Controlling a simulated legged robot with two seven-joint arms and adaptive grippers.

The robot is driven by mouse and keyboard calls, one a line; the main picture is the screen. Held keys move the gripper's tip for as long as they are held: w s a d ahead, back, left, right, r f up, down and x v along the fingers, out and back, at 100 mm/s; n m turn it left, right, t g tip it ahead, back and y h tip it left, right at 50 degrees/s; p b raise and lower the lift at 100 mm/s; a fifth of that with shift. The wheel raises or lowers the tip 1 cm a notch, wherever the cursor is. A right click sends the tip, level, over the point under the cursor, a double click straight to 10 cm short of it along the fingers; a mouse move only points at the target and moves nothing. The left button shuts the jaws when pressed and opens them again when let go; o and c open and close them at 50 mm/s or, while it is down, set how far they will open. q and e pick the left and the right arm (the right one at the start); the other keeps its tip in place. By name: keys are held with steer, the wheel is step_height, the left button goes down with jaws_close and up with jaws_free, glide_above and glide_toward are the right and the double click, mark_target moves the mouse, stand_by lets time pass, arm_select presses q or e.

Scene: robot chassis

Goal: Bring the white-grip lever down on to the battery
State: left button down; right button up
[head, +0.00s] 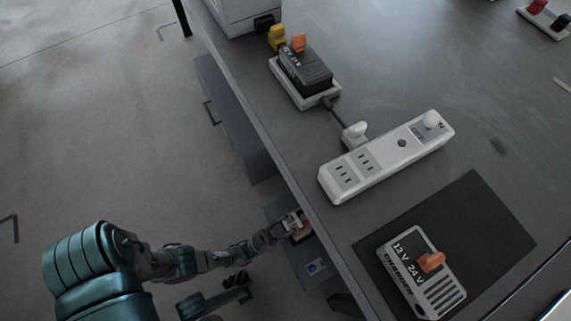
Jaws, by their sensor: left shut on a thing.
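My left gripper (282,230) reaches over the chassis (308,262) below the table's edge. It is shut on a small pale part, which appears to be the white-grip lever (293,220). The fingers cover much of the lever, so its exact angle is hard to read. A small reddish-brown patch shows right beside the fingers; I cannot tell whether it is part of a battery in the chassis. A black battery marked 24V (307,70) with an orange part on top stands in a pale holder on the table.
The grey table's edge runs diagonally right beside my left gripper. On the table are a white power strip (385,158) with a plug and a charger (430,275) marked 12 V and 24 V on a dark mat (490,225). Open floor lies to the left.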

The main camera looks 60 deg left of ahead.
arm_select(q)
steer(key=shift+s+f, duration=0.1)
steer(key=shift+f, duration=0.3)
steer(key=c, duration=0.9)
jaws_free()
steer(key=o, duration=0.3)
steer(key=shift+f, duration=0.1)
